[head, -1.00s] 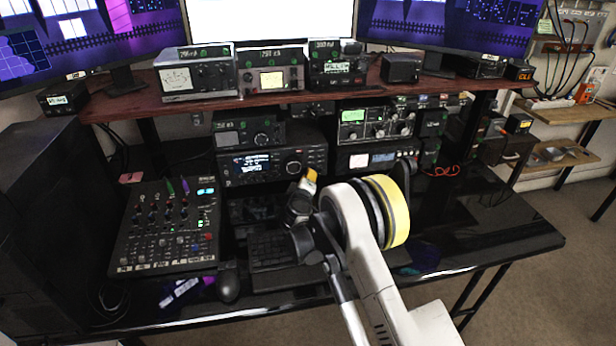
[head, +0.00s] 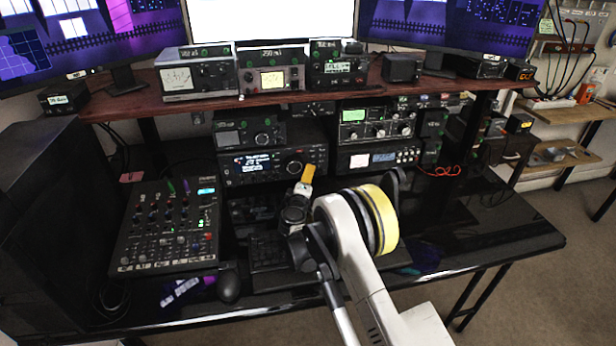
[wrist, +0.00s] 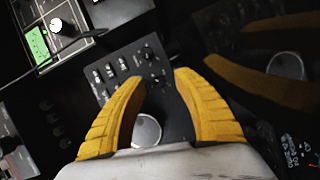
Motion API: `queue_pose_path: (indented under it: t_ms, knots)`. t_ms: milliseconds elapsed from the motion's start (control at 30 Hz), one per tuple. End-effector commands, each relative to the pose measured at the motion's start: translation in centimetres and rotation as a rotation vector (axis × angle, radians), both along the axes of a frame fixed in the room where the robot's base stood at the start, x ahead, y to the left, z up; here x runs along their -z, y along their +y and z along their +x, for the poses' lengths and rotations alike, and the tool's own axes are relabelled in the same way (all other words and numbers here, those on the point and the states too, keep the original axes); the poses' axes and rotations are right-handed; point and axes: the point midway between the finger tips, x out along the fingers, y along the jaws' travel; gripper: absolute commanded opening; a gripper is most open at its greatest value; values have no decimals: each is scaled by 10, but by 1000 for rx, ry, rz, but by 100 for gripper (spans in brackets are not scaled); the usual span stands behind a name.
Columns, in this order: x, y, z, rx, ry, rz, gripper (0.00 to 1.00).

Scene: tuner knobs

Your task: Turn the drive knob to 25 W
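A dark radio (head: 255,165) with a lit blue display sits in the middle of the lower shelf in the head view. My gripper (head: 309,174) is in front of its right end, with yellow fingers pointing toward the equipment. In the wrist view my gripper (wrist: 160,75) is open, its two yellow fingers apart and nothing clearly held. A dark panel (wrist: 120,70) with several small knobs and buttons lies beyond the fingertips, and a small knob (wrist: 155,79) shows between them. A silver disc (wrist: 147,131) shows further down between the fingers. The labels are too small to identify the drive knob.
A tuner unit with a green display (head: 354,116) and a unit with a white meter (head: 372,160) stand right of the gripper. A mixer (head: 165,250) is at the left. The desk at the right (head: 490,225) is mostly clear.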

Motion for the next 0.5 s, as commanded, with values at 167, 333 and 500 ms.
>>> queue_pose_path:
  t_ms: [167,333,500]
  knots:
    - [-2,3,-22,-1,0,0,37]
    - [-6,7,-61,-2,0,0,37]
    - [-9,11,-95,-2,0,-1,37]
